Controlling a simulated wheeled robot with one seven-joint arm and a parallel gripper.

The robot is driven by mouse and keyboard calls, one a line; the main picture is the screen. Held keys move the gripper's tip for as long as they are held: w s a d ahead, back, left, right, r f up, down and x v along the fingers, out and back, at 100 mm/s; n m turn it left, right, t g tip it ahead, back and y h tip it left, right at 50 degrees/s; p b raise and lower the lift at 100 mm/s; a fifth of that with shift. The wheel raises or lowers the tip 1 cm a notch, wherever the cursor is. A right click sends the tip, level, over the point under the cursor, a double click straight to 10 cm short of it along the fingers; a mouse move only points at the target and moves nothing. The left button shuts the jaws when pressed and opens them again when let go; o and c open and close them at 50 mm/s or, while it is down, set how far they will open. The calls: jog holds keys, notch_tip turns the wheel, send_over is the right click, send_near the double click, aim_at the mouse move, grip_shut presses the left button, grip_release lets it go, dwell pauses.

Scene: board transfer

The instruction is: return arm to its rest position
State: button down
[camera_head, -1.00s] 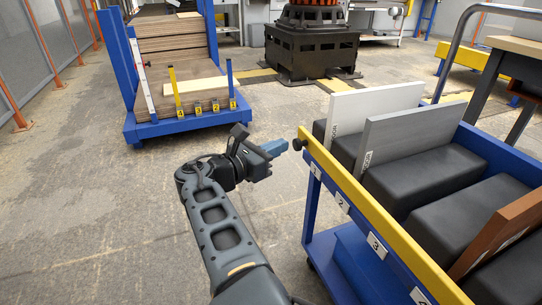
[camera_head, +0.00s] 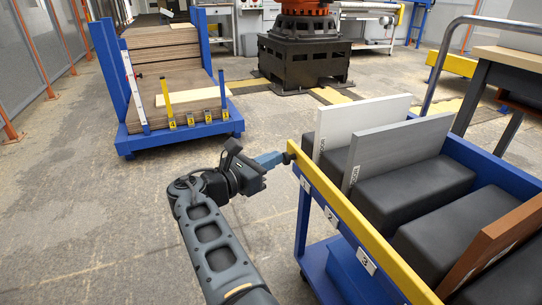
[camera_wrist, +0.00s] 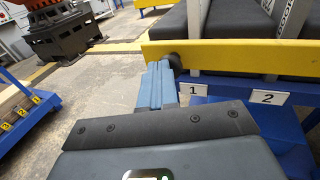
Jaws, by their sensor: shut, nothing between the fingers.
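My gripper (camera_head: 270,160) is at the centre of the head view, at the far-left corner of a blue cart with a yellow front rail (camera_head: 350,217). Its blue fingers are together and empty. In the wrist view the fingers (camera_wrist: 158,85) point at the rail's dark end knob (camera_wrist: 179,59), close to the label 1; I cannot tell whether they touch. A white board (camera_head: 360,115) and a grey board (camera_head: 398,148) stand upright in the cart slots between black padded blocks. A brown board (camera_head: 492,248) stands tilted nearer the front right.
A blue trolley (camera_head: 180,134) with stacked brown boards (camera_head: 160,53) and numbered yellow tags stands at the back left. A dark machine base (camera_head: 304,62) stands at the back centre. Open concrete floor lies left of my arm.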

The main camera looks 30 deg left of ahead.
jog(key=a+p+v, duration=0.1)
jog(key=p+v, duration=0.1)
jog(key=v, duration=0.5)
jog(key=s+d+f+m+g+y, duration=0.3)
jog(key=d+f, duration=0.5)
jog(key=f, duration=0.6)
jog(key=s+d+f+m+g+y, duration=0.1)
jog(key=s+d+f+m+g, duration=0.3)
jog(key=d+f, duration=0.75)
jog(key=s+d+f+m+g+y, duration=0.1)
jog(key=s+d+f+m, duration=0.25)
jog(key=s+d, duration=0.2)
jog(key=s+d+f+m+y, duration=0.2)
jog(key=s+d+f, duration=0.2)
jog(key=s+d, duration=0.15)
jog(key=s+d+r+m+t, duration=0.3)
jog(key=s+d+r+m, duration=0.9)
jog(key=s+d, duration=0.3)
jog(key=s+d+r+m+t+h, duration=0.1)
jog(key=s+d+r+m+t, duration=0.2)
jog(key=r, duration=0.6)
jog(key=s+d+r+m+h, duration=0.2)
jog(key=s+d+r+m, duration=0.3)
jog(key=r, duration=0.5)
notch_tip(320, 180, up, 26)
jog(key=w+p, duration=0.1)
jog(key=p, duration=2.4)
jog(key=shift+d+m, duration=0.35)
jog(key=shift+d, duration=0.15)
